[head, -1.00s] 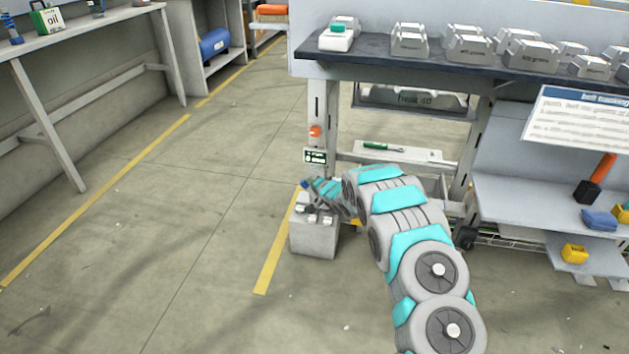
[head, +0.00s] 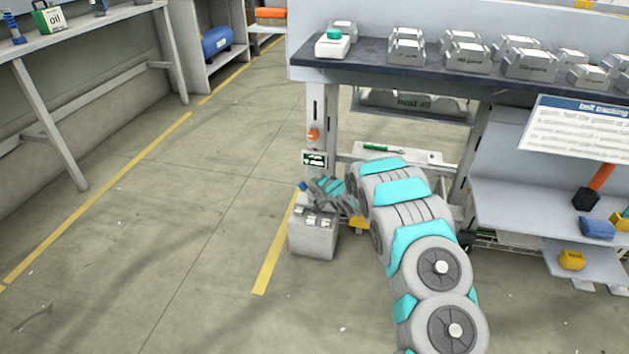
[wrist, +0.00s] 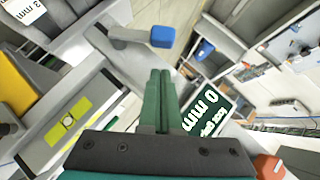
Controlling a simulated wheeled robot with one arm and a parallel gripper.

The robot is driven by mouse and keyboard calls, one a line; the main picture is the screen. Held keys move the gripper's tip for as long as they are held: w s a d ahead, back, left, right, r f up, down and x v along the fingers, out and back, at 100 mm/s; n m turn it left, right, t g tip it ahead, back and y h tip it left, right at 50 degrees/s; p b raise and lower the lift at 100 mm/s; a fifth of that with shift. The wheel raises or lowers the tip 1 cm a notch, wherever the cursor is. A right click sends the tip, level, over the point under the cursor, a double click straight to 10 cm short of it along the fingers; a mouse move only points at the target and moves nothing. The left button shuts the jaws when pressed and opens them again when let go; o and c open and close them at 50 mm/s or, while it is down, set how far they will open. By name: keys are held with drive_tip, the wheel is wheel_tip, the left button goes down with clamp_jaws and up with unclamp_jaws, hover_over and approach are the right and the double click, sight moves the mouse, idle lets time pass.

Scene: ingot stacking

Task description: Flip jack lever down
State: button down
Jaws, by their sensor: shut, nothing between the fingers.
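The jack lever (wrist: 127,35) is a grey bar with a blue grip (wrist: 162,37) in the wrist view, ahead of the fingertips. In the head view the blue grip is a small spot (head: 303,186) beside the bench's left post. My gripper (wrist: 160,74) has its two green fingers together with nothing between them. Its tips lie just below the blue grip in the wrist picture, and a gap shows between them. In the head view my gripper (head: 324,188) is small and partly hidden by my arm. I cannot tell the lever's exact tilt.
A dark green display (wrist: 207,117) reading 0 mm is right of my fingers; an orange knob (head: 313,135) is on the post above it. A grey box with weights (head: 313,240) stands on the floor below. Ingots (head: 407,48) line the bench. Open floor lies left.

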drive_tip(key=b+v, duration=0.1)
drive_tip(key=v, duration=0.9)
drive_tip(key=shift+d, duration=0.35)
drive_tip(key=shift+s, duration=0.1)
